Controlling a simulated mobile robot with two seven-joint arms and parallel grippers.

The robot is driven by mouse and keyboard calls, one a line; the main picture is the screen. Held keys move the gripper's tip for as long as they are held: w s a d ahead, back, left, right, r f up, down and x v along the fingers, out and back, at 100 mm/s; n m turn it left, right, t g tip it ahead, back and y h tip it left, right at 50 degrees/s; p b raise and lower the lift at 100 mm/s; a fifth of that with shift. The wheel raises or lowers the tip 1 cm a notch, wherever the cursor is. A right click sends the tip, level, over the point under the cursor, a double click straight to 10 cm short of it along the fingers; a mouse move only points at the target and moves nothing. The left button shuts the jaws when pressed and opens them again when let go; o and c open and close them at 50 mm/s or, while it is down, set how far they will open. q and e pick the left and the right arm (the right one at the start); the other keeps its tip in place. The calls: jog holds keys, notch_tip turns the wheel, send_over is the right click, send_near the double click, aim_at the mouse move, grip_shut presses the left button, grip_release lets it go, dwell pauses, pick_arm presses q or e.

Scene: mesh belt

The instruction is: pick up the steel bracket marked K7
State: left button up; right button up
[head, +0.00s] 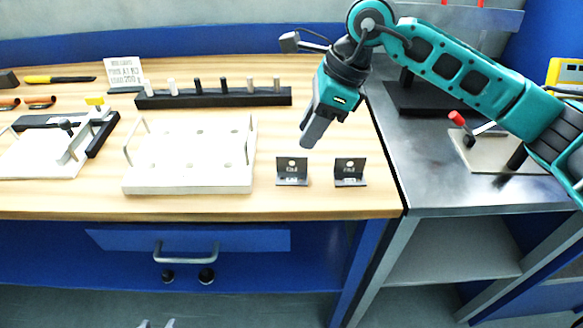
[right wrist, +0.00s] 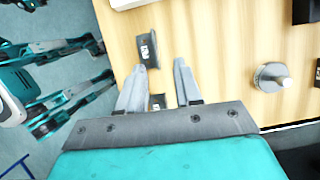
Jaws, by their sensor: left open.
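Two dark steel angle brackets stand near the table's front edge in the head view, a left one (head: 292,172) and a right one (head: 350,173). Each has a pale label too small to read, so I cannot tell which is K7. My right gripper (head: 310,140) points down above the table, behind and between them in the picture. In the right wrist view its fingers (right wrist: 160,65) are apart and empty. One bracket (right wrist: 148,50) lies beyond the left fingertip; another (right wrist: 157,102) shows between the fingers. My left gripper (head: 156,324) barely shows at the bottom edge, open.
A white fixture plate with handles (head: 190,187) stands left of the brackets. Behind it are a black peg rack (head: 215,98) and a printed sign (head: 124,73). A metal disc with a peg (right wrist: 270,77) shows right of my right gripper. A steel bench (head: 450,197) adjoins the table's right side.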

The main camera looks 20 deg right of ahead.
aim_at(292, 158)
jog(key=x, duration=0.7)
jog(key=shift+s+a+f+p, duration=0.15)
jog(key=shift+a+f+p, duration=0.15)
jog(key=shift+a, duration=0.1)
jog(key=shift+r, duration=0.1)
grip_shut()
